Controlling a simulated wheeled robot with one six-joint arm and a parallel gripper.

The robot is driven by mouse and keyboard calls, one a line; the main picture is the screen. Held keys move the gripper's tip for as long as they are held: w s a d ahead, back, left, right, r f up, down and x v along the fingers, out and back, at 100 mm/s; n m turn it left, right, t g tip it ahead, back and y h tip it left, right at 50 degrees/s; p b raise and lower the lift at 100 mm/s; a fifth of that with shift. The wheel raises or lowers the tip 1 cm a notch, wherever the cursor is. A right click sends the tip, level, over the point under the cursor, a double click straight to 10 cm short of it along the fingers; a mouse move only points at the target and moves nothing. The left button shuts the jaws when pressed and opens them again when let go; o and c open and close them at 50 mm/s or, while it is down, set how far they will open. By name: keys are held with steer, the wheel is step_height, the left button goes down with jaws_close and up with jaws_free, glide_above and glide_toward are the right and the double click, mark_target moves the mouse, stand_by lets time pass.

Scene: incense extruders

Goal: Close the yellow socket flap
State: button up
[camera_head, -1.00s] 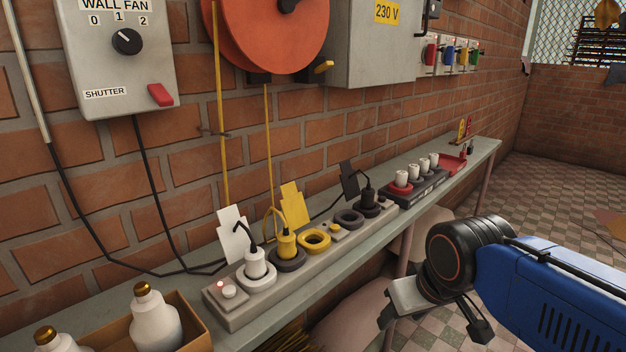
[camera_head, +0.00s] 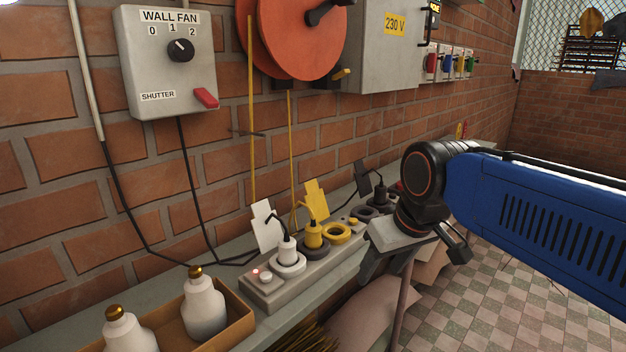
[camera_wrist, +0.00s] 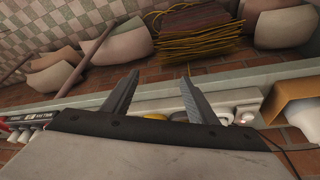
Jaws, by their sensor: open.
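The yellow flap (camera_head: 317,199) stands raised at the back of the grey socket strip (camera_head: 268,291), behind the yellow plug (camera_head: 313,236). My gripper (camera_head: 415,268) is open and empty, right of these sockets and in front of the bench. In the wrist view my gripper (camera_wrist: 159,76) has its two fingers apart with nothing between them. A small yellow part shows behind the fingers there, too hidden to identify.
A white flap (camera_head: 265,227) and white plug (camera_head: 288,252) stand left of the yellow ones. A black flap (camera_head: 362,178) and black plug (camera_head: 380,194) are farther along. A box (camera_head: 238,322) with white bottles stands front left. The brick wall closes the back.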

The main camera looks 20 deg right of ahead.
mark_target(311, 183)
steer(key=w+a+r+n+y, duration=0.1)
steer(key=w+a+r+n, duration=0.1)
steer(key=w+r, duration=0.9)
steer(key=w+a+r+n+y, duration=0.1)
steer(key=w+r+n, duration=0.2)
steer(key=w+r, duration=0.85)
steer(key=shift+g, duration=0.4)
steer(key=x, duration=0.4)
steer(key=s+x, duration=0.1)
steer(key=x, duration=0.3)
steer(key=s+a+x, duration=0.1)
steer(key=x, duration=0.4)
steer(key=shift+s+f, duration=0.15)
steer(key=shift+f, duration=0.25)
jaws_close()
